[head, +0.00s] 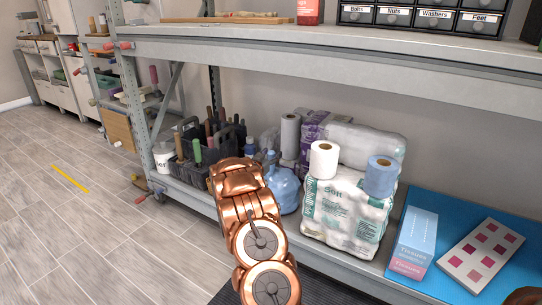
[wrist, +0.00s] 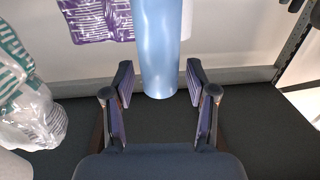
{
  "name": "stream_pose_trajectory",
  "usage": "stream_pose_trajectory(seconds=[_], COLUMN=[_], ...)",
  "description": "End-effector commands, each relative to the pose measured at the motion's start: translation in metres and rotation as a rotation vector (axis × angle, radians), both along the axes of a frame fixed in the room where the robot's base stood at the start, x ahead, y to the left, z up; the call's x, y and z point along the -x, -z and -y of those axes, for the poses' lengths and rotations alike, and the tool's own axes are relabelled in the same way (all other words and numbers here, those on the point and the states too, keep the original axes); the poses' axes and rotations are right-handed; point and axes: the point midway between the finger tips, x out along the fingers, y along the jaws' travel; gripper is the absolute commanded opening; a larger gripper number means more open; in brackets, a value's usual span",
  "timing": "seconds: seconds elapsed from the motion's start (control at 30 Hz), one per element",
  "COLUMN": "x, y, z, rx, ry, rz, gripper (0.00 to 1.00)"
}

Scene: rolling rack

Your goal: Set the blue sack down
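I see nothing that is clearly a sack. In the wrist view, a smooth blue cylinder-like thing (wrist: 161,45) reaches from the top edge down between my fingertips. My gripper (wrist: 160,82) is open, with a narrow gap on each side of the blue thing. In the head view, a rounded translucent blue jug (head: 284,190) stands on the lower shelf (head: 325,256) just right of my copper arm. My gripper is hidden in the head view. I cannot tell whether the blue thing in the wrist view is this jug.
A wrapped white pack (head: 345,215) stands right of the jug, with a white roll (head: 324,160) and a blue roll (head: 381,177) on top. A dark tool caddy (head: 191,169) is at left. Tissue boxes (head: 412,240) lie right on a blue mat (head: 450,212). An upper shelf (head: 330,42) overhangs.

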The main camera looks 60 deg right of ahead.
Motion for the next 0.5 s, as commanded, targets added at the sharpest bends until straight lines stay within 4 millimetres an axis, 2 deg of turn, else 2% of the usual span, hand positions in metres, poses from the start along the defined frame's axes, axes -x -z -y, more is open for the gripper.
stream_pose_trajectory(seconds=[0.3,0.5], x=[0.0,0.0], y=[-0.002,-0.004], z=[0.0,-0.019], rx=[0.0,-0.002], ry=[0.0,-0.003], rz=[-0.001,-0.001], gripper=[0.57,0.57])
